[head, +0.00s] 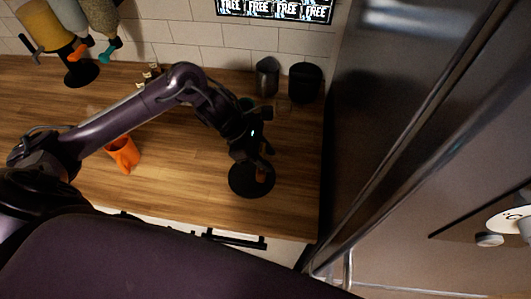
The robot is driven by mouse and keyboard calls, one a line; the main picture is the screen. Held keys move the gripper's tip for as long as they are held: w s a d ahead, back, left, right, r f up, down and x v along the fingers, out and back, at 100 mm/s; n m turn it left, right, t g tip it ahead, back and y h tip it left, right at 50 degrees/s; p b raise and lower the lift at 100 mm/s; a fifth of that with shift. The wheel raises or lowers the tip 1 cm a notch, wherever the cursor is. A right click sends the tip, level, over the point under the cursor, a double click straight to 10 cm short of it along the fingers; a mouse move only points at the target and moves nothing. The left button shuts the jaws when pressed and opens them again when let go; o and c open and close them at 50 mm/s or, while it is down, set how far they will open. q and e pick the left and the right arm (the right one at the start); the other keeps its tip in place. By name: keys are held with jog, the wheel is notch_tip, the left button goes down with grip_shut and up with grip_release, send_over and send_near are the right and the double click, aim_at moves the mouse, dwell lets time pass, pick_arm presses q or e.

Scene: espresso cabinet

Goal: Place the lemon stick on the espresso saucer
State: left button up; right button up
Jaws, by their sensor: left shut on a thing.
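A round black disc, which I take to be the espresso saucer (240,184), lies on the wooden counter near its front right. My left gripper (262,160) points down over the saucer's upper right part. It is shut on a small orange-brown piece, which I take to be the lemon stick (261,175). The piece shows just below the fingers, over the saucer. The fingers hide part of it, and I cannot tell whether it touches the saucer. My right gripper is not in view.
A dark canister (305,82) and a grey container (267,76) stand at the back right. A dispenser stand (80,72) is at the back left. A tall metallic cabinet (400,90) borders the right.

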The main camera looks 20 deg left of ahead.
pick_arm(q)
jog(key=shift+f, duration=0.2)
jog(key=o, duration=1)
jog(key=shift+r, duration=0.1)
jog(key=shift+o, duration=1.1)
